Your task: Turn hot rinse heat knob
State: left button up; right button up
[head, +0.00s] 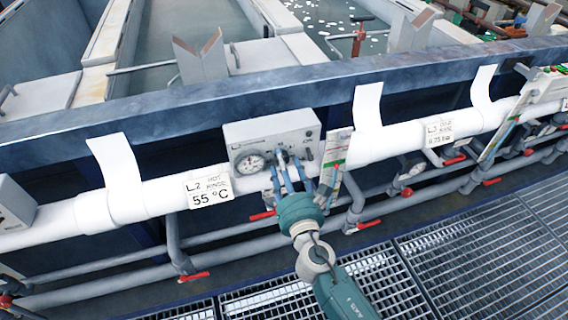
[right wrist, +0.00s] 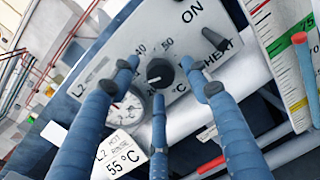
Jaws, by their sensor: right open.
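The grey control box (head: 272,128) sits on the white pipe below the tank's edge, above the sign (head: 209,190) reading "L2 hot rinse 55 °C". In the right wrist view its dark round heat knob (right wrist: 160,73) sits on the panel with a printed scale including 40 and 50 and "°C". My right gripper (head: 283,158) is at the box front. Its three blue fingers (right wrist: 161,87) are open and spread around the knob, left, right and below. I cannot tell whether they touch it. The left gripper is not in view.
A round gauge (head: 250,162) is left of the fingers, and a dark switch (right wrist: 214,40) by "ON" and "HEAT" is right of the knob. A colour-striped level board (head: 335,160) stands close on the right. Pipes with red valve handles (head: 194,276) run below, above floor grating (head: 480,250).

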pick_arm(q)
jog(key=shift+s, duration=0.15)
pick_arm(e)
jog(key=shift+w, duration=0.2)
jog(key=c, duration=0.9)
jog(key=shift+c, duration=1.2)
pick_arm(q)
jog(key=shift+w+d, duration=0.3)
pick_arm(e)
jog(key=shift+m, duration=0.3)
